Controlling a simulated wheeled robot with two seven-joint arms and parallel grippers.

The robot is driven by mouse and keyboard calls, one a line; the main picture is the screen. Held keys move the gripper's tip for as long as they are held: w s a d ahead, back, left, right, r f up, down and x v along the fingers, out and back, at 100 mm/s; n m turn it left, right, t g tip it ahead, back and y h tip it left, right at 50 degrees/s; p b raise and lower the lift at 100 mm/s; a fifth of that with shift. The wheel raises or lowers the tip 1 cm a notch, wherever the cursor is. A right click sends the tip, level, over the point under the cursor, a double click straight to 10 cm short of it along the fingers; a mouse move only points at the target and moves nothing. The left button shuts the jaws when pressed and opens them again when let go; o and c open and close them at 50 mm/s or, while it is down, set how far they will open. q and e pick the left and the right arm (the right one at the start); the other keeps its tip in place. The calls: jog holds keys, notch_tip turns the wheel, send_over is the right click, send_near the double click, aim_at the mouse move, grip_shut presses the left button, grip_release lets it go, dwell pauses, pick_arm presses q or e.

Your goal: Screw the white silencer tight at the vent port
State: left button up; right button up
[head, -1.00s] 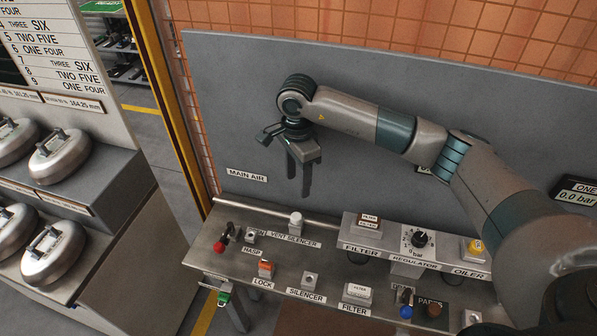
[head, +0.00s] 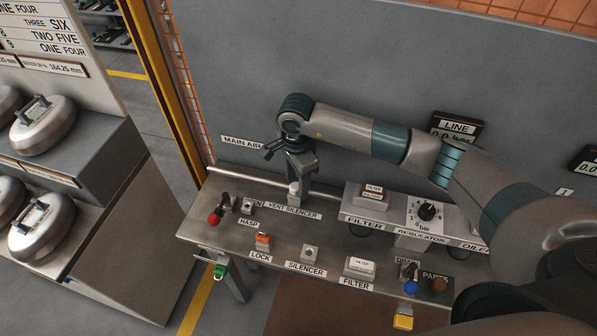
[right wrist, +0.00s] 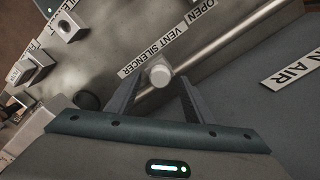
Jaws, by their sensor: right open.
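The white silencer (head: 293,187) stands upright on the bench at the back, behind the VENT SILENCER label (head: 291,212). The vent port under it is hidden. My right gripper (head: 301,186) points down at the silencer with its jaws open. In the right wrist view the round white silencer (right wrist: 160,74) shows between and just beyond the two fingertips of the right gripper (right wrist: 158,88). I cannot tell whether either finger touches it. My left gripper is not in view.
A metal pipe (head: 262,178) runs along the bench's back edge. Left of the silencer stand a red-knobbed valve (head: 216,218) and the hasp fitting (head: 247,205). The filter and regulator block (head: 425,212) stands to the right. An empty-looking SILENCER holder (head: 309,253) is in front.

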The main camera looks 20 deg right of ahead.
jog(key=shift+f, duration=0.2)
jog(key=c, duration=1.1)
jog(key=shift+s+m, duration=0.1)
jog(key=shift+m, duration=1.8)
jog(key=shift+m, duration=0.8)
jog(key=shift+r+m, duration=0.1)
jog(key=shift+m, duration=0.9)
jog(key=shift+a, duration=0.1)
